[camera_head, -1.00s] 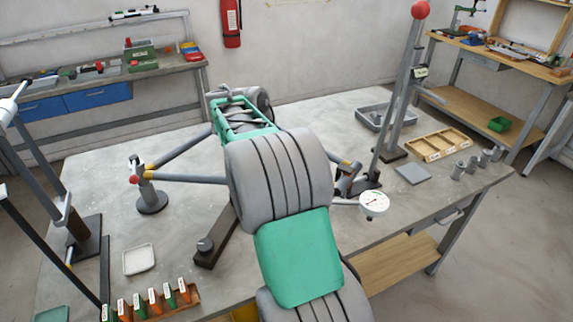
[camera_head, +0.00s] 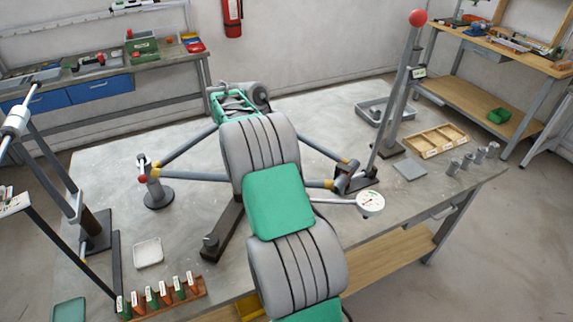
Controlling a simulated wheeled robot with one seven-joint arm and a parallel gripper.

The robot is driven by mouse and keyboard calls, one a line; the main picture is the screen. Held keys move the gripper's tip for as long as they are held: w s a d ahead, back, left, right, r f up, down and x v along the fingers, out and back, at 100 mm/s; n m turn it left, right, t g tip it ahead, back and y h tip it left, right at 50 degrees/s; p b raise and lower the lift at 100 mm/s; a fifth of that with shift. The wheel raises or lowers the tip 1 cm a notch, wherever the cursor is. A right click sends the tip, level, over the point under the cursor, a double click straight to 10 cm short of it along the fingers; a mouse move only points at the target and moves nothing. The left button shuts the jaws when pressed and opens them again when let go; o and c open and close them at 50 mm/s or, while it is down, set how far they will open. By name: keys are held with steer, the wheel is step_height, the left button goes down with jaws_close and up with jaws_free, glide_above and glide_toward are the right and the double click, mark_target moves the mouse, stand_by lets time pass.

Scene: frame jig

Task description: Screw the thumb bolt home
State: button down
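The frame jig stands on the grey bench (camera_head: 310,120). Blue-grey tubes (camera_head: 190,175) with yellow bands run from a round-based stand (camera_head: 158,195) with a red knob at left, behind my arm, to a dark clamp (camera_head: 352,178) at right. My grey and green arm reaches over the jig's middle and covers much of it. Its far part, a green open frame with a grey cylinder, is over the bench behind the tubes. My gripper is hidden behind my arm. I cannot make out the thumb bolt for certain.
A tall post (camera_head: 398,90) with a red ball and a dial gauge (camera_head: 370,203) stand at right. Behind are a grey tray (camera_head: 374,121), a wooden tray (camera_head: 432,152) and several metal cylinders (camera_head: 467,162). A white dish (camera_head: 148,253) and a tagged rack (camera_head: 190,291) are at front left.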

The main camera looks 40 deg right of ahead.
steer(key=shift+r, duration=0.1)
stand_by(0.3)
steer(key=c, duration=1.1)
jaws_free()
steer(key=shift+c, duration=0.2)
steer(key=p+v, duration=0.5)
steer(key=v, duration=0.2)
steer(key=shift+r, duration=0.35)
steer(key=shift+w+f, duration=0.1)
